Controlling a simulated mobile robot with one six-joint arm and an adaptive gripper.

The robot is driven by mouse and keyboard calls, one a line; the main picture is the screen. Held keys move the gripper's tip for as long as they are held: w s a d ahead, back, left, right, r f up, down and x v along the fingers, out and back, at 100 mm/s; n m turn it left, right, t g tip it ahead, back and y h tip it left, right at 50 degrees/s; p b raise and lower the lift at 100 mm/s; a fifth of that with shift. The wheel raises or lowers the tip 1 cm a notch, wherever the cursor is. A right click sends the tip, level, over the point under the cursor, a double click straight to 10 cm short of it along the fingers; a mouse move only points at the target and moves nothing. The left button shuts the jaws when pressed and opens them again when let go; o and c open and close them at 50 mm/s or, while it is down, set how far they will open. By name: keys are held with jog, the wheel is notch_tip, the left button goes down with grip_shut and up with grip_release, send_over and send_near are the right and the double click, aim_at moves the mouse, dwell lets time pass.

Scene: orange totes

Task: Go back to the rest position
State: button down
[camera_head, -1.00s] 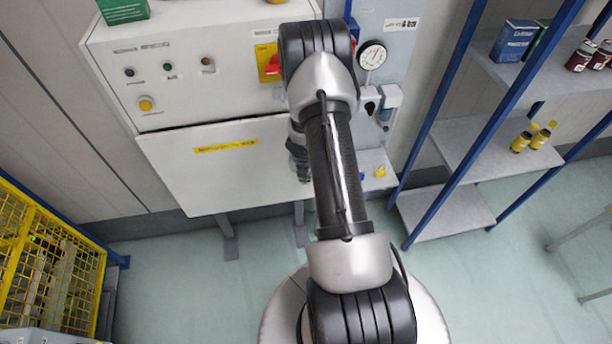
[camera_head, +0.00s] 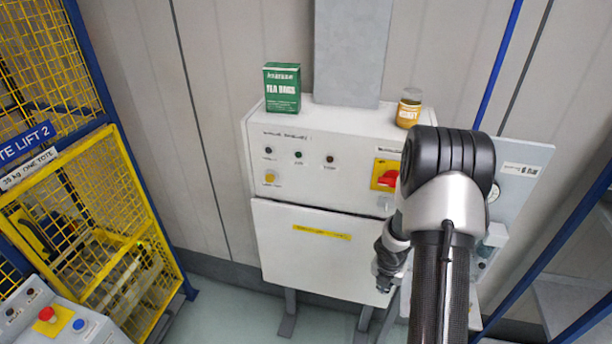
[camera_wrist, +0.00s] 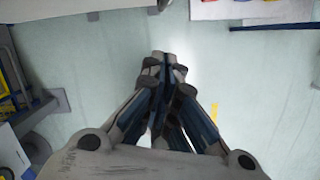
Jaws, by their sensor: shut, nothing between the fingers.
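My gripper (camera_wrist: 164,62) is shut and empty in the wrist view, its fingertips together above pale green floor. In the head view my gripper (camera_head: 384,284) hangs low beside the right part of the white cabinet's lower panel, partly hidden by my own arm. Whether it touches the cabinet cannot be told from this angle.
The white control cabinet (camera_head: 318,215) stands at the wall with a green tea box (camera_head: 282,88) and a honey jar (camera_head: 409,108) on top. A yellow caged lift (camera_head: 100,235) is at left, a control box (camera_head: 55,318) before it. Blue-framed shelves (camera_head: 570,262) stand at right.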

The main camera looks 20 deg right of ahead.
jog(key=s+a+r+m+t+h+b, duration=0.1)
jog(key=a+r+m+b, duration=0.3)
jog(key=r+m+b, duration=0.25)
jog(key=s+a+r+m+h+b, duration=0.1)
jog(key=a+r+m+b, duration=0.45)
jog(key=r, duration=0.25)
jog(key=s+a+m+t+y+b, duration=0.2)
jog(key=s+a+m+y+b, duration=0.2)
jog(key=s+a+m+b, duration=0.6)
jog(key=s+a+m, duration=0.3)
jog(key=s+a, duration=0.3)
jog(key=shift+s+a+f+m, duration=0.2)
jog(key=shift+s+f+m, duration=0.1)
jog(key=shift+f+m, duration=0.1)
